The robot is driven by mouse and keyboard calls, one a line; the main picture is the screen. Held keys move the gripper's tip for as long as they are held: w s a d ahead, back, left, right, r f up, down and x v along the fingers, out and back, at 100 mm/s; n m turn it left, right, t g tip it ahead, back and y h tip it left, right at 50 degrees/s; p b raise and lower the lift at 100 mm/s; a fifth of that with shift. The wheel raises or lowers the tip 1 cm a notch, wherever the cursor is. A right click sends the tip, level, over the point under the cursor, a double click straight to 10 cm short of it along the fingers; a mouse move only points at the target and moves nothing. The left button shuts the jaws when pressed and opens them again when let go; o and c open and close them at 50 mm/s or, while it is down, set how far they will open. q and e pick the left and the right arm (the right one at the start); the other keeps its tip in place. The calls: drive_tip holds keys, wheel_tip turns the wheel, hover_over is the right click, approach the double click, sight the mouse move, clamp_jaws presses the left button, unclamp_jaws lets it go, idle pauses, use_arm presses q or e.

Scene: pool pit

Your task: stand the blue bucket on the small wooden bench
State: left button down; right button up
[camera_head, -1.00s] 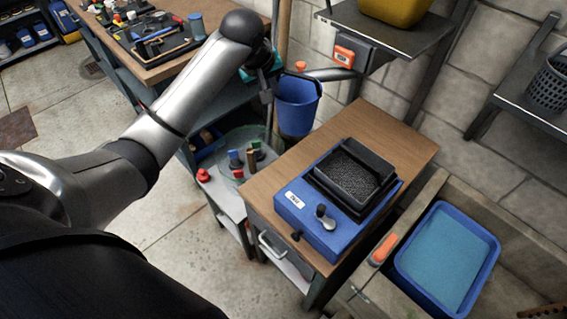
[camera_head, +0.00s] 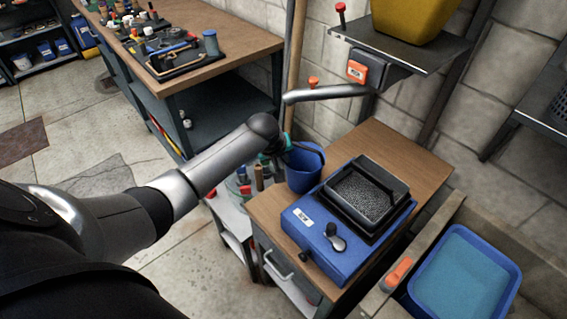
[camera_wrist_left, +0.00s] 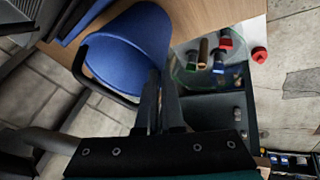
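The blue bucket (camera_head: 303,170) is upright at the back left of the small wooden bench (camera_head: 395,150), beside the blue machine. I cannot tell whether its base touches the wooden top. My left gripper (camera_head: 283,150) is at the bucket's left upper side. In the left wrist view, its two dark fingers (camera_wrist_left: 160,100) are close together at the rim of the bucket (camera_wrist_left: 130,45), shut on it. The bucket's black handle hangs out to one side. My right gripper is in neither view.
A blue machine (camera_head: 320,245) with a black tray fills much of the bench top. A grey spout (camera_head: 325,93) with an orange knob juts out above the bucket. A low shelf with bottles (camera_head: 240,190) stands left. A blue basin (camera_head: 465,275) lies right.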

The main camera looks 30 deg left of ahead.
use_arm(q)
drive_tip(key=shift+f, duration=0.45)
drive_tip(key=c, duration=1.1)
unclamp_jaws()
drive_tip(key=shift+f, duration=0.15)
drive_tip(key=shift+o, duration=0.2)
drive_tip(key=p+v, duration=0.3)
drive_tip(key=v, duration=0.9)
drive_tip(key=shift+p, duration=0.35)
